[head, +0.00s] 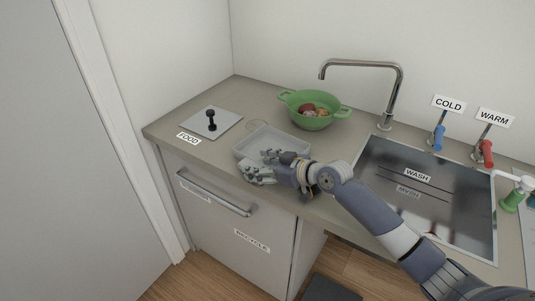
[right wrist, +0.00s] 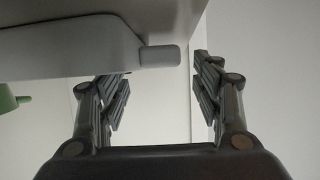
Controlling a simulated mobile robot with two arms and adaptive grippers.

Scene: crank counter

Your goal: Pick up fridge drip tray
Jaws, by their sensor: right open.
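The fridge drip tray appears to be the shallow, pale grey rectangular tray (head: 270,141) on the counter, left of the sink and in front of the green bowl. My right gripper (head: 259,167) is at its front left edge, with the fingers spread open. In the right wrist view the open right gripper (right wrist: 163,72) has a pale grey rounded edge with a short tab (right wrist: 158,56) between its fingertips. This looks like part of the tray. I cannot tell whether a finger touches it. My left gripper is not in view.
A green bowl (head: 311,122) with food stands behind the tray. A square lid with a black knob, beside the FOOD label (head: 189,138), is at left. The sink (head: 430,187) and tall faucet (head: 398,90) are at right. The counter's front edge lies just below the gripper.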

